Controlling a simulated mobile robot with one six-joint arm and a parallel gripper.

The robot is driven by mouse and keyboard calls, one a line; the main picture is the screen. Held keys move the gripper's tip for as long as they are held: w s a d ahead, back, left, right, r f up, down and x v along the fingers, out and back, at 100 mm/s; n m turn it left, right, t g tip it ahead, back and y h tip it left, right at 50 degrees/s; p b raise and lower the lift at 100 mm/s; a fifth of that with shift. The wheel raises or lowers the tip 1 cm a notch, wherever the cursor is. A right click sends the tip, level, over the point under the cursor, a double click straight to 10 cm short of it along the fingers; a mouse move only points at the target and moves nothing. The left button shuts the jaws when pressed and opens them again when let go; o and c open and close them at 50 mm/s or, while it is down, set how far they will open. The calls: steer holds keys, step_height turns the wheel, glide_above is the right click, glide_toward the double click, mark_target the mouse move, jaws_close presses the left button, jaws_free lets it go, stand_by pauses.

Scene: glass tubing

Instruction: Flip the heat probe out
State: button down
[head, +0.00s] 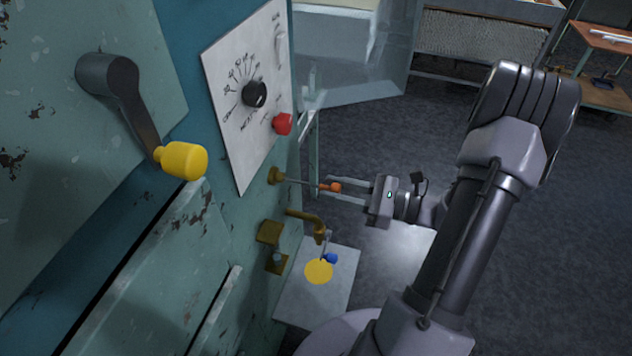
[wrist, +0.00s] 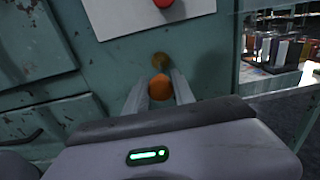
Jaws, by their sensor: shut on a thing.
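The heat probe is a thin rod with an orange knob (head: 331,187) at its end and a brass mount (head: 275,175) on the teal machine side. It sticks out roughly level, toward my gripper (head: 338,189). In the wrist view the orange knob (wrist: 160,88) sits between the two fingers of my gripper (wrist: 160,86), with the brass mount (wrist: 160,60) behind it. My gripper is shut on the orange knob. The rod is hidden behind the knob in the wrist view.
Below the probe are a brass spout (head: 319,232), a blue knob (head: 330,259) and a yellow disc (head: 318,271) over a pale plate (head: 342,285). Above is a white panel (head: 240,95) with a black dial (head: 254,93) and red button (head: 282,124). A yellow-handled crank (head: 182,160) juts out left.

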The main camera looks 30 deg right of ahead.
steer(key=shift+s, duration=0.1)
steer(key=c, duration=1.2)
jaws_free()
steer(key=shift+s+d, duration=0.1)
steer(key=shift+d, duration=0.05)
steer(key=shift+o, duration=0.6)
steer(key=shift+s+d, duration=0.1)
steer(key=p+v, duration=0.4)
steer(key=v, duration=1.3)
steer(key=shift+p, duration=0.3)
